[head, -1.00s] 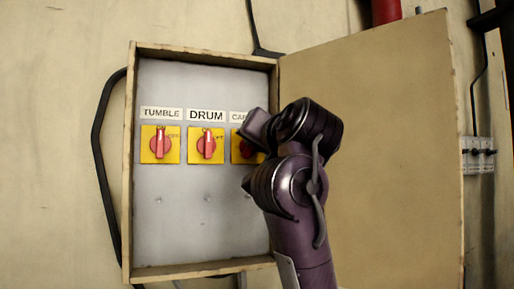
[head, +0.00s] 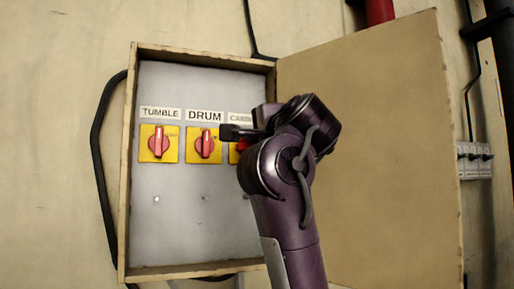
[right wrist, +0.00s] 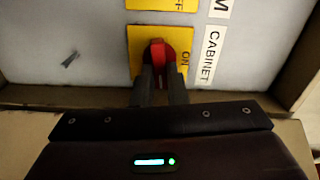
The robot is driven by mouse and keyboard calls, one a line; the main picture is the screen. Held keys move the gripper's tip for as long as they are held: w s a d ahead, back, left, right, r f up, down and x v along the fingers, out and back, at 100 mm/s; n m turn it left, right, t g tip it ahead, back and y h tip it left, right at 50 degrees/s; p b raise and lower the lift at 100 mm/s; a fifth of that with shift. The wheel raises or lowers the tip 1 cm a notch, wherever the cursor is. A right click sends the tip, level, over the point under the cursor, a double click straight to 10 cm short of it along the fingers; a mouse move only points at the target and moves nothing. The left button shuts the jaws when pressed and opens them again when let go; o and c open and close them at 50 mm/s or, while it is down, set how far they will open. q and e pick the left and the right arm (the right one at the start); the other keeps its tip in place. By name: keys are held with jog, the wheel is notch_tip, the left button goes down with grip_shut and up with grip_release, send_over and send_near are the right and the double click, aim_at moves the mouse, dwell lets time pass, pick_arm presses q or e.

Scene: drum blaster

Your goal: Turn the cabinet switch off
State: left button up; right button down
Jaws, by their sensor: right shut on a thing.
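The cabinet switch is a red knob on a yellow plate, under a label reading CABINET. In the head view its red part (head: 241,147) shows only as a sliver; my right gripper (head: 236,132) and arm hide the rest. In the right wrist view the red knob (right wrist: 157,50) sits between the two fingers of my right gripper (right wrist: 158,72), which is shut on it. The word ON shows on the yellow plate (right wrist: 140,42) beside the knob. The knob's exact angle is hard to tell. My left gripper is not in view.
The TUMBLE switch (head: 158,144) and DRUM switch (head: 205,145) stand to the left, handles roughly upright. The wooden box (head: 125,200) surrounds the grey panel (head: 180,235). Its door (head: 390,150) stands open at the right, behind my right arm. A black cable runs along the left.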

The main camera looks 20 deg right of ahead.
jog(key=shift+m, duration=0.6)
jog(key=c, duration=1.8)
grip_release()
jog(key=o, duration=0.4)
jog(key=shift+w+a, duration=0.1)
jog(key=shift+w, duration=0.1)
jog(key=shift+c, duration=0.2)
jog(key=s+b, duration=0.5)
jog(key=s, duration=0.3)
jog(key=shift+w+f, duration=0.1)
